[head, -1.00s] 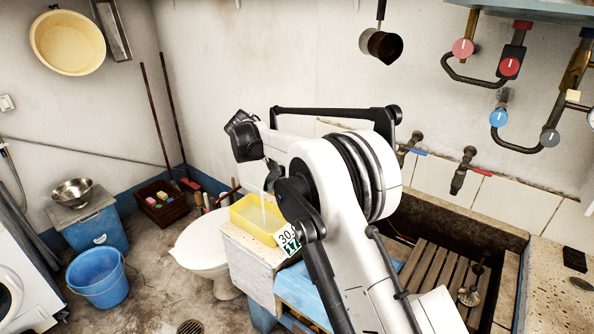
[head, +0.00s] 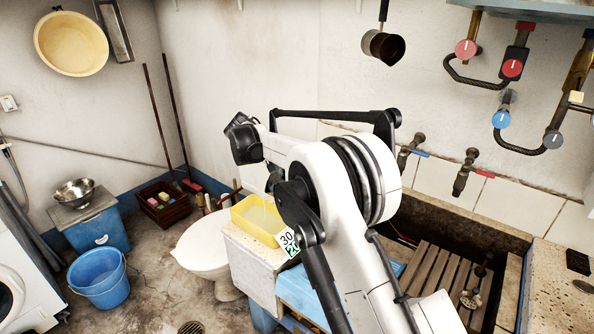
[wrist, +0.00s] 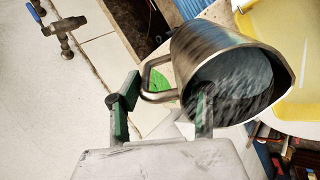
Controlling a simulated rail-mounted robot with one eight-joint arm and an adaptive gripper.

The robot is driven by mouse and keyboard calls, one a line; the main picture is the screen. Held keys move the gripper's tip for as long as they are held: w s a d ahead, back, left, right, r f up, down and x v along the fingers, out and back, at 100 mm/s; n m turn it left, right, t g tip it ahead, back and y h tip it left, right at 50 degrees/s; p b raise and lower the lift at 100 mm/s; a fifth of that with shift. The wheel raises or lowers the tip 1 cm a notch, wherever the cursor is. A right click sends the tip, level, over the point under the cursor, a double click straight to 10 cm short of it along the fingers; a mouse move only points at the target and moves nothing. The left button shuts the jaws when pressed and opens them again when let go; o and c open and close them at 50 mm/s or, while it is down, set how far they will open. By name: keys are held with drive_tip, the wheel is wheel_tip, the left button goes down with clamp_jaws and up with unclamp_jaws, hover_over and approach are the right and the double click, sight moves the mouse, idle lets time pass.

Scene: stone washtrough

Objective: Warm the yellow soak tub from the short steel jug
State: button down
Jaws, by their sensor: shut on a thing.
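The short steel jug (wrist: 200,52) is tipped over in the wrist view, with its mouth facing the lower right and blurred, streaky water inside. My gripper (wrist: 165,98) is shut on the jug's handle, its green-padded fingers on either side. The yellow soak tub (head: 252,226) stands on a pale block left of my arm. It also shows in the wrist view (wrist: 298,45), close beside the jug's lip. A card (head: 288,246) at the tub's front corner reads 30 above a green figure starting with 2, partly covered by my arm. In the head view my arm hides the jug and my gripper.
A white toilet-like bowl (head: 203,250) stands left of the tub. Taps (head: 466,172) and a dark pot (head: 383,46) are on the wall. A slatted trough (head: 440,280) lies to the right, and a blue bucket (head: 98,279) stands on the floor at left.

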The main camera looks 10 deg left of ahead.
drive_tip(key=shift+s+a+f+t+h+b, duration=0.15)
drive_tip(key=shift+s+a+t+h+b, duration=0.35)
drive_tip(key=shift+a+h+b, duration=0.4)
idle(1.5)
drive_tip(key=shift+d+r+p, duration=0.2)
drive_tip(key=shift+p, duration=0.15)
drive_tip(key=shift+a+p, duration=0.1)
drive_tip(key=shift+p, duration=0.75)
drive_tip(key=shift+r+p, duration=0.1)
drive_tip(key=shift+p, duration=0.25)
